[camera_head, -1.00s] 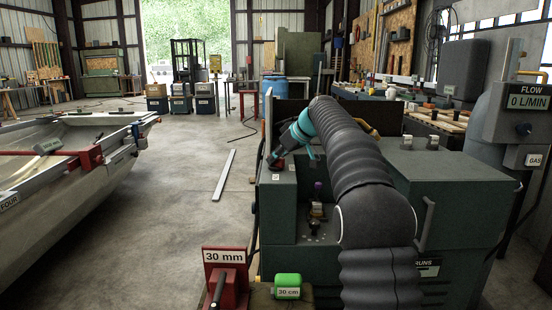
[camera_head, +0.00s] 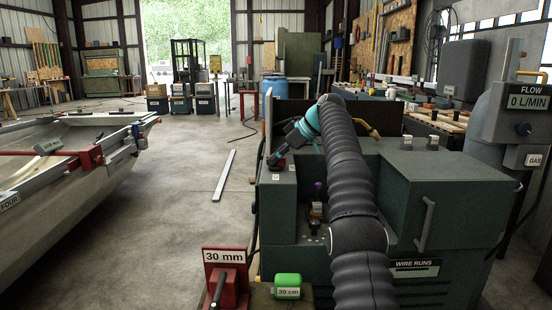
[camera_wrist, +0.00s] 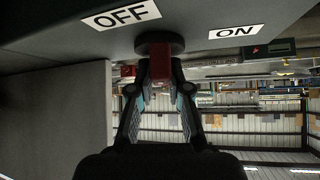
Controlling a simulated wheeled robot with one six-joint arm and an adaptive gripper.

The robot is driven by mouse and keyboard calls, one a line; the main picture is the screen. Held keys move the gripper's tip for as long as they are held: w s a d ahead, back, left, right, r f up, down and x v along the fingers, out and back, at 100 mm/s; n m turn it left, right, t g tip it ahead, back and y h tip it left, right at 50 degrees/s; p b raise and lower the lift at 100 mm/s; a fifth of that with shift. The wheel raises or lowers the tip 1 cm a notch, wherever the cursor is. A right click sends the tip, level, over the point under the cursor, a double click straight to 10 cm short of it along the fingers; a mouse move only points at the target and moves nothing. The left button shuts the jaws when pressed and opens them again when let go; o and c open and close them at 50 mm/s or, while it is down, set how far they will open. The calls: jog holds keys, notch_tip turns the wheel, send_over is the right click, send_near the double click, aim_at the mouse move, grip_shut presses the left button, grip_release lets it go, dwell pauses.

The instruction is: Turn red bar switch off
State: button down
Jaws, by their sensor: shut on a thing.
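The red bar switch (camera_wrist: 160,76) shows in the wrist view, mounted on a dark round base (camera_wrist: 158,43) on the grey panel face. The OFF label (camera_wrist: 121,15) is to its left and the ON label (camera_wrist: 236,31) to its right. My gripper (camera_wrist: 160,84) has its two fingers closed on either side of the red bar, which lies between the tips. The fingers partly hide the bar. In the head view my gripper (camera_head: 277,158) is at the left top of the green machine cabinet (camera_head: 450,185), where the switch is too small to make out clearly.
A red block labelled 30 mm (camera_head: 225,270) and a green box labelled 30 cm (camera_head: 288,282) stand in front of the cabinet.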

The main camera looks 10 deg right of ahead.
dwell(0.7)
jog(key=c, duration=1.1)
grip_release()
jog(key=shift+s+d+f, duration=0.1)
jog(key=shift+r+m, duration=0.2)
jog(key=shift+m, duration=0.1)
jog(key=shift+m+t+h, duration=0.3)
jog(key=shift+m+t, duration=0.2)
jog(key=shift+t, duration=0.1)
